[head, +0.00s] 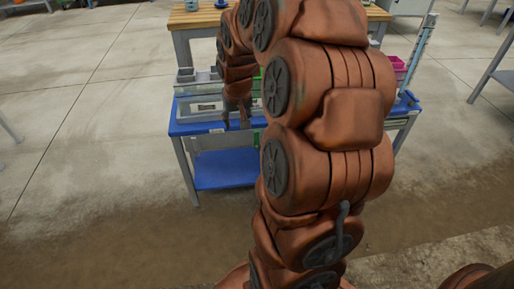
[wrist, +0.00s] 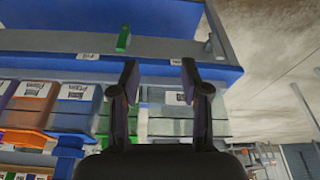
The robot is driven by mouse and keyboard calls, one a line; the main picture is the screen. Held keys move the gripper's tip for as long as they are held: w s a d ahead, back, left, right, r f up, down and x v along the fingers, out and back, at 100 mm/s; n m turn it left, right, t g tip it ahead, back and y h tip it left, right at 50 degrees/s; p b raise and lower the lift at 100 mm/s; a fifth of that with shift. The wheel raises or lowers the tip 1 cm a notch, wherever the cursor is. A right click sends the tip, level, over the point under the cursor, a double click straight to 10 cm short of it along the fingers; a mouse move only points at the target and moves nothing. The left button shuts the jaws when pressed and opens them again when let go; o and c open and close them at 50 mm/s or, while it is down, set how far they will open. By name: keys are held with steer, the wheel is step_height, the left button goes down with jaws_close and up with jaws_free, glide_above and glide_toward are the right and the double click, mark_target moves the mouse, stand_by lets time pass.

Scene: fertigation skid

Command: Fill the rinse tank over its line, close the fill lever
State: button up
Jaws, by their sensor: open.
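My gripper (wrist: 160,76) is open and empty in the wrist view, its two fingers apart in front of the skid.
The skid stands on a blue table (head: 222,172) with a lower shelf. A wooden bench (head: 200,18) is behind. Open concrete floor (head: 90,130) lies to the left.

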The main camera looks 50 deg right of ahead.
steer(key=m+h+b, duration=0.1)
steer(key=m+b, duration=0.1)
steer(key=b, duration=0.4)
glide_above(257, 134)
steer(key=s+a, duration=0.1)
steer(key=s, duration=0.1)
step_height(257, 134, down, 10)
steer(key=shift+t, duration=0.4)
steer(key=b+x, duration=0.2)
steer(key=x, duration=0.4)
steer(key=shift+a, duration=0.2)
steer(key=shift+w+d+f, duration=0.2)
steer(key=shift+w+f, duration=0.1)
steer(key=shift+f, duration=0.15)
jaws_close()
steer(key=shift+d, duration=0.1)
